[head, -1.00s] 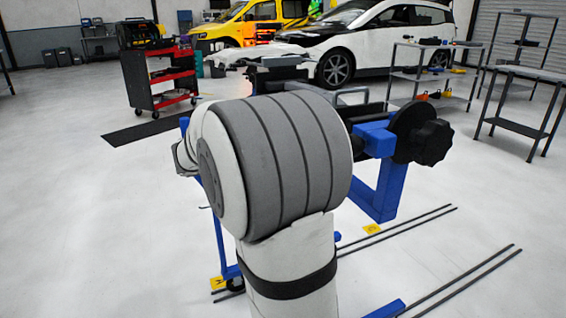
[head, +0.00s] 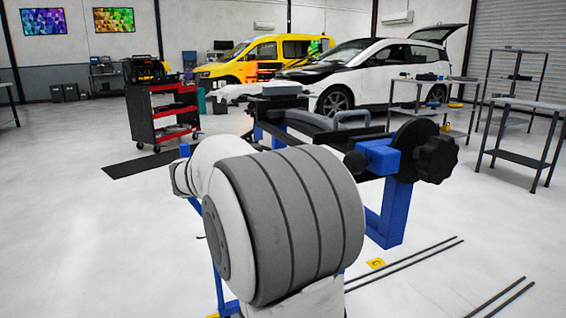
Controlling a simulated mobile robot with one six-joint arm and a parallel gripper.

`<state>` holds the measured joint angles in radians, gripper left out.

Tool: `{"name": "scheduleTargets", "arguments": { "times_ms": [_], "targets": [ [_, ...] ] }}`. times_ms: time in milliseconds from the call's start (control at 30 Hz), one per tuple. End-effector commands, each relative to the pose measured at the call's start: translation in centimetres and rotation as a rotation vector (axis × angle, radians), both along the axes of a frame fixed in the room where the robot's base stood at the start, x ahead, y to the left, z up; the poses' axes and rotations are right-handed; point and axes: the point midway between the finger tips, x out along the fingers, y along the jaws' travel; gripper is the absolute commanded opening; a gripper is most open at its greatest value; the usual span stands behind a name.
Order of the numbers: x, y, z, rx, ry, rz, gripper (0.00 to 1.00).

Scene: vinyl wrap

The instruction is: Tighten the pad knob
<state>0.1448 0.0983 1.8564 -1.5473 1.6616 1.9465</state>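A black lobed knob (head: 437,159) sits at the right end of the blue stand (head: 391,215), beside a black disc (head: 411,140). A smaller round black knob (head: 355,161) shows at the left of the blue block (head: 380,156) on the same stand. I cannot tell for sure which of these is the pad knob. My own large grey and white arm link fills the middle foreground and covers much of the stand. My gripper is not in view, and nothing is seen touching either knob.
A red tool cart (head: 164,115) stands at the back left. Metal shelves (head: 520,120) stand at the right, and a white and black car (head: 370,75) and a yellow van (head: 255,58) are behind. Dark rails (head: 405,265) lie on the floor at the right. Open floor lies at the left.

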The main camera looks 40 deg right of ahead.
Motion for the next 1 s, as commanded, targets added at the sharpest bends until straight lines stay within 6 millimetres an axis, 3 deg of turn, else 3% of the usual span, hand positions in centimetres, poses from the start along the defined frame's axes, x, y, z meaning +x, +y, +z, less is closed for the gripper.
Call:
{"name": "scheduleTargets", "arguments": {
  "times_ms": [533, 567, 600, 800, 1000],
  "targets": [
    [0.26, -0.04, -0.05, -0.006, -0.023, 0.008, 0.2],
    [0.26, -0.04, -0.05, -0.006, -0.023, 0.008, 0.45],
    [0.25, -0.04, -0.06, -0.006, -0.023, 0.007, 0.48],
    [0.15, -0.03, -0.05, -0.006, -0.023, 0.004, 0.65],
    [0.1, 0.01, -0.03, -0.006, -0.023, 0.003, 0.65]
  ]
}}
